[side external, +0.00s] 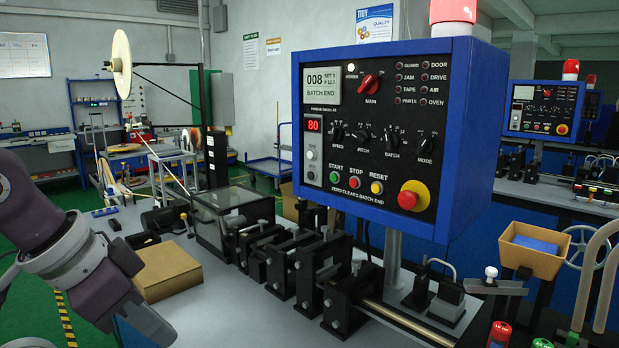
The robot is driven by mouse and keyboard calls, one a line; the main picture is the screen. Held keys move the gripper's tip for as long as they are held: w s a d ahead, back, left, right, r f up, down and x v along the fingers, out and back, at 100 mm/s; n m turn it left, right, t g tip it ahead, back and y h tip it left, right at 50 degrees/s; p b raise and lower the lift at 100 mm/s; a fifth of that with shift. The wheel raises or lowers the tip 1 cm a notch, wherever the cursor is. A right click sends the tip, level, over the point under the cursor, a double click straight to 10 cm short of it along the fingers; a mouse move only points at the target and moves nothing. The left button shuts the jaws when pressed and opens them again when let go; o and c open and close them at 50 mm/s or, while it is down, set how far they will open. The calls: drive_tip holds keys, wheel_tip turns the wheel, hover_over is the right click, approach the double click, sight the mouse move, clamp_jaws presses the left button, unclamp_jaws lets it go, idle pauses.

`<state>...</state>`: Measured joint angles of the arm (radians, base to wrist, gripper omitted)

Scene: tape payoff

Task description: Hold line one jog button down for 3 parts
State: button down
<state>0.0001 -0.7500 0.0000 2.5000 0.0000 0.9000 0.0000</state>
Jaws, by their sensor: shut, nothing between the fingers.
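The blue control panel (462,130) stands large in the middle. Its screen (322,87) reads "008", "SET 3" and "BATCH END". A red display (313,126) reads 80. Green START (333,177), red STOP (354,183) and yellow RESET (376,188) buttons sit below the black knobs, beside a red emergency stop (413,195). No button that I can read is marked jog. A red-capped part (499,334) and a green one (541,343) show at the bottom edge, partly cut off. My arm is at the lower left; my gripper is out of the picture.
The line's black blocks and rod (345,298) run along the grey bench below the panel. A cardboard box (167,270) stands near my arm. A tan bin (532,252) is at right. A second panel (545,108) stands behind. A tape reel (121,64) is at upper left.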

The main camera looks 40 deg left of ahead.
sight(311, 176)
idle(0.8)
drive_tip(key=w+a+r+n+t+y, duration=0.15)
drive_tip(key=w+a+r, duration=0.25)
drive_tip(key=w, duration=0.7)
drive_tip(key=w+a+r+n+t+h, duration=0.1)
drive_tip(key=w+a+r+n, duration=0.2)
drive_tip(key=w, duration=0.8)
drive_tip(key=w+a+n+y, duration=0.2)
drive_tip(key=w+a+n, duration=0.1)
drive_tip(key=w+a, duration=1)
drive_tip(key=shift+w+a+f+t, duration=0.35)
drive_tip(key=shift+a+t, duration=0.1)
drive_tip(key=shift+a, duration=0.5)
drive_tip(key=shift+y, duration=0.25)
drive_tip(key=shift+w, duration=4.35)
drive_tip(key=shift+w, duration=0.45)
